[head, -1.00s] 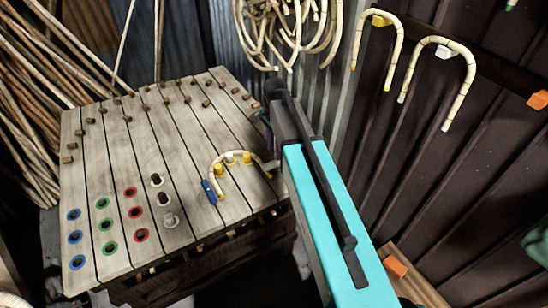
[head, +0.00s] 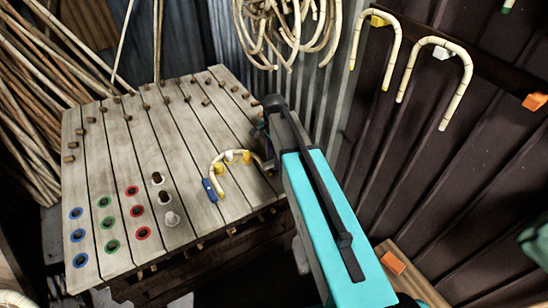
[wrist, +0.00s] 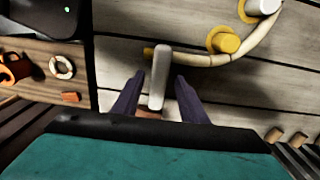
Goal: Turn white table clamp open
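The white table clamp (wrist: 160,78) stands out as a pale bar in the wrist view, close to the end of a bent rattan piece (wrist: 245,57). My gripper (wrist: 159,77) is open, with one dark purple finger on each side of the clamp and a gap showing on both sides. In the head view the rattan piece (head: 213,166) curves around several pegs on the slatted table (head: 150,150). A blue clamp (head: 209,190) sits at its left end. My arm hides the white clamp there.
Yellow (wrist: 225,41) and white (wrist: 262,5) pegs stand right of my gripper. Colored rings (head: 108,225) lie on the table's near left. Wooden pegs line its far side. Finished-looking bent canes (head: 455,100) hang on the right wall.

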